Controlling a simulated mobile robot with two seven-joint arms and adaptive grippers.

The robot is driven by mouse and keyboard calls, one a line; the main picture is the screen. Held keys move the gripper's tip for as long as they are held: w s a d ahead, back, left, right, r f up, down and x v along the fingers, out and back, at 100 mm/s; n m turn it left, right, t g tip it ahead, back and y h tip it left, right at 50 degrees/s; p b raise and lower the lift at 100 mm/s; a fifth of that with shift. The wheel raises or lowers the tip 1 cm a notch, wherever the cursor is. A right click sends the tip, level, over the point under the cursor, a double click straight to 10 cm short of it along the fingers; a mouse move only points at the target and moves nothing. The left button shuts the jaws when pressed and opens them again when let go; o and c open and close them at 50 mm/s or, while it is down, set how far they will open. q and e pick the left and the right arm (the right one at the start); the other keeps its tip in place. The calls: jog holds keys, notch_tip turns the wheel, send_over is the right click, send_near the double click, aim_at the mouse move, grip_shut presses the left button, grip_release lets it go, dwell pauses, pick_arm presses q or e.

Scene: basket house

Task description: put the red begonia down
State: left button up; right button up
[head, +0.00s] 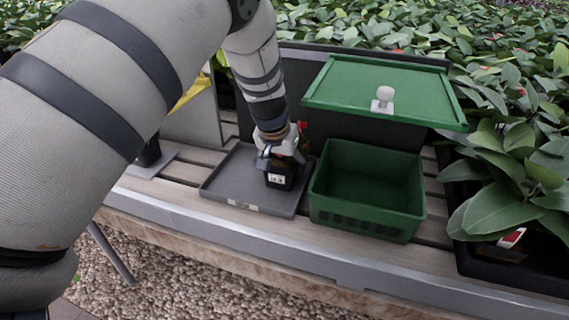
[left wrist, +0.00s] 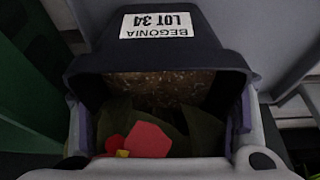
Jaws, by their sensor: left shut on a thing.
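The red begonia (left wrist: 150,138) is in a black pot (left wrist: 160,52) with a white label reading "BEGONIA LOT 34" in the left wrist view. In the head view the pot (head: 281,176) is upright at the grey tray (head: 225,185), and a bit of red flower shows beside the gripper. My left gripper (head: 279,158) comes down from above and is shut on the pot. I cannot tell whether the pot's base touches the tray. My right gripper is not in view.
An empty green basket (head: 366,226) stands just right of the tray. Leafy plants (head: 515,170) crowd the right side. The bench's front edge (head: 250,240) is clear.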

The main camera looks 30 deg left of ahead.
pick_arm(q)
jog(key=o, duration=1.9)
jog(key=p+v, duration=0.2)
jog(key=v, duration=1)
jog(key=shift+r, duration=0.15)
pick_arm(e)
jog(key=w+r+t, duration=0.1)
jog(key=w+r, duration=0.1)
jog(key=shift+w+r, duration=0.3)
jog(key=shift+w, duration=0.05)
